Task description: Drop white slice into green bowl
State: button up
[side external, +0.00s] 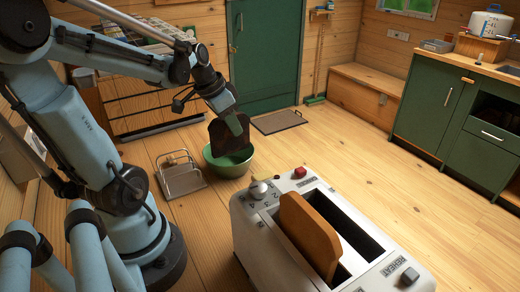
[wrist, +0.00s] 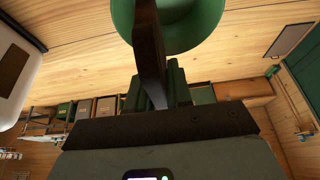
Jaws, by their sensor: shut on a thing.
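My gripper (side external: 237,124) is shut on a dark brown slice (side external: 222,140), which hangs upright over the green bowl (side external: 231,168). In the wrist view the slice (wrist: 149,45) shows edge-on between the green fingers, in front of the bowl (wrist: 195,25). The slice's lower end overlaps the bowl's rim in the side view; I cannot tell whether they touch. The bowl stands on the wooden floor. Another slice (side external: 309,235), tan-brown, stands in one slot of the toaster (side external: 262,215). I see no clearly white slice.
A metal rack (side external: 181,178) lies on the floor left of the bowl. A flat mat (side external: 278,122) lies behind it near the green door (side external: 265,55). Green cabinets (side external: 435,105) stand at the right. The floor right of the bowl is clear.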

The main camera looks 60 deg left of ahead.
jog(key=o, duration=0.9)
jog(key=shift+r, duration=0.1)
jog(key=shift+v, duration=6)
jog(key=x, duration=1.2)
jog(key=shift+r, duration=0.5)
jog(key=shift+f, duration=0.15)
